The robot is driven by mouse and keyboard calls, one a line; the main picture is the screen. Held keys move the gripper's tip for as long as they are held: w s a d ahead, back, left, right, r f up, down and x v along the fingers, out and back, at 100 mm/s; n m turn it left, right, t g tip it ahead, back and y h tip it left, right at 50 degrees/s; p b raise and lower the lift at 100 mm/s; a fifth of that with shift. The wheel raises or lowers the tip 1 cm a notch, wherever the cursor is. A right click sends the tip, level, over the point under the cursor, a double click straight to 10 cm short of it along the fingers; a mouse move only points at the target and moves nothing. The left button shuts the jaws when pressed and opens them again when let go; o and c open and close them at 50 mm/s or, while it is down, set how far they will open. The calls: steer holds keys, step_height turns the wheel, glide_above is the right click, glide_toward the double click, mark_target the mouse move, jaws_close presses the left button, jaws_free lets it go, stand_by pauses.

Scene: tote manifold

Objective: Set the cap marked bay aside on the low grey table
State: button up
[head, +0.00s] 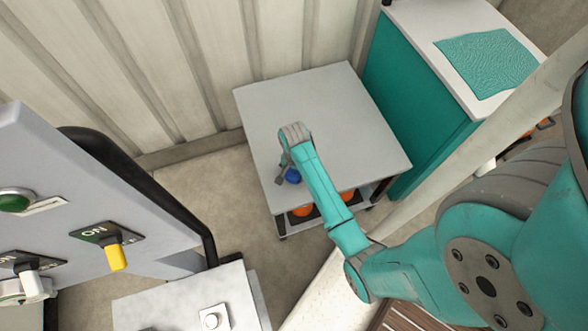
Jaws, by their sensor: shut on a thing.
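The low grey table (345,120) stands in the middle of the head view, against the pale ribbed wall. My gripper (285,177) is over the left front part of its top. It is shut on a small round blue cap (293,176), partly hidden by my wrist and arm. No marking can be read on the cap from here. I cannot tell whether the cap touches the tabletop or hangs just above it. The rest of the visible tabletop is bare.
Orange things (303,210) sit under the tabletop. A teal cabinet (410,90) with a textured teal mat (488,62) stands to the right. A grey panel with a yellow switch (117,257) and a black rail (150,190) are at left. A pale box (185,300) is in front.

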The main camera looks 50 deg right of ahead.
steer(key=o, duration=1.3)
steer(key=shift+f, duration=0.1)
step_height(320, 180, up, 12)
steer(key=shift+r, duration=0.15)
steer(key=s+a+f+n+t+h, duration=0.2)
steer(key=s+a+f+n+t, duration=0.2)
steer(key=s+a+n+t, duration=0.6)
steer(key=s+a+r+n+t, duration=0.1)
steer(key=s+a+r+n, duration=0.1)
steer(key=s+r, duration=0.3)
steer(key=s+a+r+n+t+y, duration=0.1)
steer(key=s+a+r, duration=0.3)
steer(key=r, duration=0.5)
steer(key=s+a+r+n+t+y, duration=0.1)
steer(key=s+a+r+n+t, duration=0.1)
steer(key=s+r, duration=0.3)
steer(key=shift+s+a+r+n+t, duration=0.2)
steer(key=shift+a+r, duration=0.15)
steer(key=shift+r, duration=0.3)
steer(key=shift+s+a+r+n+t, duration=0.2)
steer(key=shift+a+r, duration=0.15)
steer(key=shift+r, duration=0.25)
